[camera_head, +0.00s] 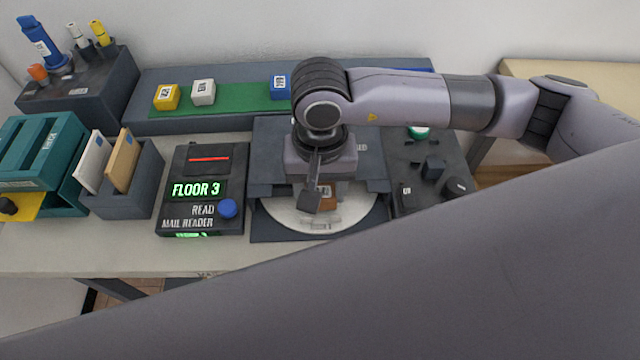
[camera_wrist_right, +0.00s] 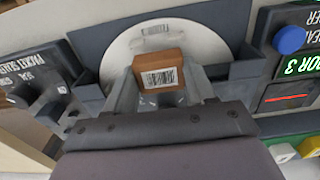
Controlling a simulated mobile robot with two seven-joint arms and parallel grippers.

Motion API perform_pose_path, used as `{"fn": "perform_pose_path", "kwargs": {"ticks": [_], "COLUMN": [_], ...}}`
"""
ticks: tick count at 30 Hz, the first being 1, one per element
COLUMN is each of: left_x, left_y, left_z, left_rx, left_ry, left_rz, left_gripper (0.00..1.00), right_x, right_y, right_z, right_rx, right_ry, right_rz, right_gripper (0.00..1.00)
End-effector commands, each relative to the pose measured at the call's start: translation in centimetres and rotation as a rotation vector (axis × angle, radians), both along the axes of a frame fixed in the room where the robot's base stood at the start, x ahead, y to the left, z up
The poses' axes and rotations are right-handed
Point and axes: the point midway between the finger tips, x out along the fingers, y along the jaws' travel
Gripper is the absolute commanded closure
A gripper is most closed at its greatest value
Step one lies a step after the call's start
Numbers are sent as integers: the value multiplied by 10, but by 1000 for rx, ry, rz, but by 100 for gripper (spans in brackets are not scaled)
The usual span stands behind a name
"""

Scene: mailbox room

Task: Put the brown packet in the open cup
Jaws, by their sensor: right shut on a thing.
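The brown packet (camera_wrist_right: 158,70) is a small block with a white barcode label. In the wrist view it sits between the fingers of my right gripper (camera_wrist_right: 160,88), which is shut on it. In the head view the packet (camera_head: 328,196) shows partly behind my right gripper (camera_head: 318,195), over a round white disc (camera_head: 285,213). The disc also shows in the wrist view (camera_wrist_right: 120,55). A small pale shape (camera_head: 322,224) lies on the disc's near side; I cannot tell whether it is the open cup. My left gripper is not in view.
A mail reader (camera_head: 190,160) reading FLOOR 3 stands left of the disc, and a dark panel with knobs (camera_head: 405,170) stands right. Yellow (camera_head: 166,97), white (camera_head: 203,92) and blue (camera_head: 280,87) blocks sit behind on a green strip. My own grey link covers the foreground.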

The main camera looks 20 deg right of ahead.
Motion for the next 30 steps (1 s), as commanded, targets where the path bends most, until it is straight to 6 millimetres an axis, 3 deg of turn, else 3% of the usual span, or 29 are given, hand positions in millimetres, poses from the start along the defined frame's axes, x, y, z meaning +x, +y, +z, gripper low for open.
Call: {"fn": "perform_pose_path", "kwargs": {"ticks": [30], "left_x": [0], "left_y": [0], "left_z": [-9], "left_rx": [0], "left_ry": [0], "left_rz": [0], "left_gripper": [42], "right_x": [0], "right_y": [0], "right_z": [0], "right_rx": [0], "right_ry": [0], "right_rz": [0], "right_gripper": [76]}}
